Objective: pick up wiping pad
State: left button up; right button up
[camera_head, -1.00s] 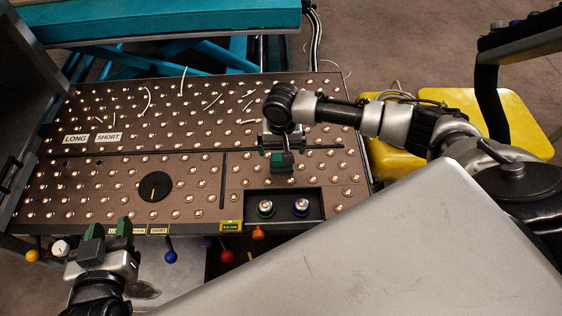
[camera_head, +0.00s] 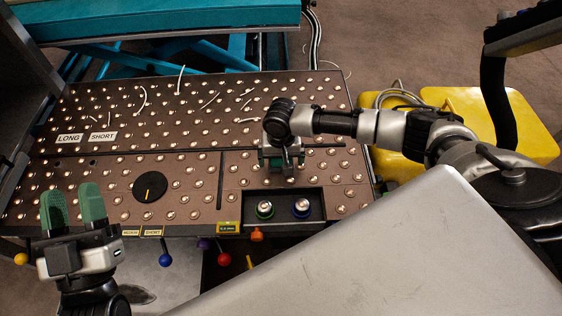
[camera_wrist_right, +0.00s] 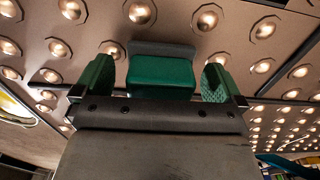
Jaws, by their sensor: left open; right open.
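The wiping pad is a green block with a grey back edge (camera_wrist_right: 160,78). It shows in the right wrist view between the two green fingers of my right gripper, with a gap on each side. My right gripper (camera_head: 281,160) is open over the studded brown panel (camera_head: 186,160), just above the recessed tray, and largely hides the pad in the head view. I cannot tell how deep the fingers reach beside the pad. My left gripper (camera_head: 74,207) is open and empty, at the panel's front left edge with its fingers pointing up.
A recessed tray (camera_head: 282,216) with a green-ringed button (camera_head: 264,209) and a blue-ringed button (camera_head: 301,207) lies in front of the right gripper. A black dial (camera_head: 150,187) sits left. Loose white strips lie at the back. Coloured knobs hang along the front edge.

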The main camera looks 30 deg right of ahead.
jog(key=shift+f, duration=0.1)
jog(key=c, duration=0.9)
jog(key=shift+c, duration=0.2)
